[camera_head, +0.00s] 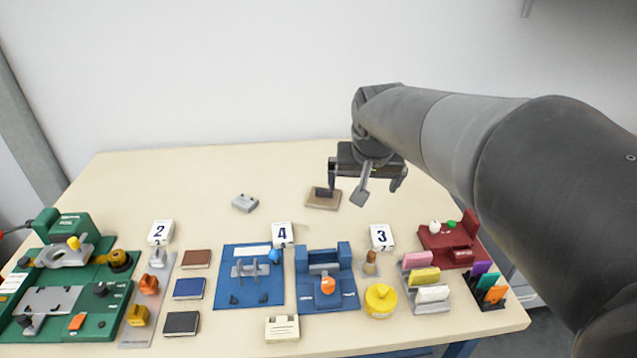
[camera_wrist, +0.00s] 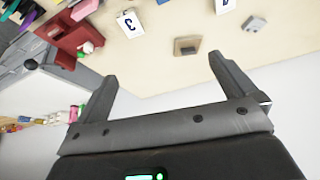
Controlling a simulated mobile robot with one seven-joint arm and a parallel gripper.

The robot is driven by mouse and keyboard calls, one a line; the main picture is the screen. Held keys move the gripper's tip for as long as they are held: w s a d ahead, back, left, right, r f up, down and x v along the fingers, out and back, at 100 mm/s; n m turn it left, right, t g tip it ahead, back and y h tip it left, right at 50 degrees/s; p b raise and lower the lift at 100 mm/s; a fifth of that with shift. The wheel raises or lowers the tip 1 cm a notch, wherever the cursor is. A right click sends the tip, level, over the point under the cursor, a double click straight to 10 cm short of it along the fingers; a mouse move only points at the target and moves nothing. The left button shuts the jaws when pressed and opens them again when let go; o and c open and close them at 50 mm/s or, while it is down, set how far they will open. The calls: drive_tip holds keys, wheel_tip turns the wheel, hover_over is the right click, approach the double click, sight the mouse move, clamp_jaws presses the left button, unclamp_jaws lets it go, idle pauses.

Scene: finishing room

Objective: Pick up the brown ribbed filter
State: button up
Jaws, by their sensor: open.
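A flat brown, square-looking piece (camera_head: 322,201) lies on the table towards the back, with a small dark grey part on it. It also shows in the wrist view (camera_wrist: 187,42), beyond my fingers. It is the likeliest brown ribbed filter, but no ribs can be made out at this size. My gripper (camera_head: 364,188) is open and empty, just right of this piece in the head view and apparently above the table. In the wrist view my gripper's two fingers (camera_wrist: 163,69) stand wide apart with nothing between them.
A small grey block (camera_head: 245,203) lies left of the brown piece. Number cards 2 (camera_head: 160,232), 4 (camera_head: 283,234) and 3 (camera_head: 381,237) stand in front. Green (camera_head: 75,300), blue (camera_head: 250,290) and red (camera_head: 447,245) fixtures fill the front and sides. The back of the table is mostly clear.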

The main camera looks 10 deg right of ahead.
drive_tip(key=w+a+f+m, duration=0.1)
drive_tip(key=w+f, duration=0.2)
drive_tip(key=w, duration=0.5)
drive_tip(key=w+a+f, duration=0.1)
drive_tip(key=w+f, duration=0.1)
drive_tip(key=w, duration=0.5)
drive_tip(key=m, duration=0.1)
approach(324, 190)
drive_tip(key=shift+g+h, duration=0.4)
drive_tip(key=x, duration=0.3)
drive_tip(key=w+x, duration=0.1)
drive_tip(key=x, duration=0.1)
drive_tip(key=shift+a+f, duration=0.15)
drive_tip(key=shift+f, duration=0.05)
drive_tip(key=shift+a+x, duration=0.15)
drive_tip(key=shift+x, duration=1.2)
drive_tip(key=shift+a+x, duration=0.15)
drive_tip(key=shift+x, duration=1.25)
drive_tip(key=shift+s+d, duration=0.15)
drive_tip(key=shift+c, duration=0.3)
drive_tip(key=c, duration=0.6)
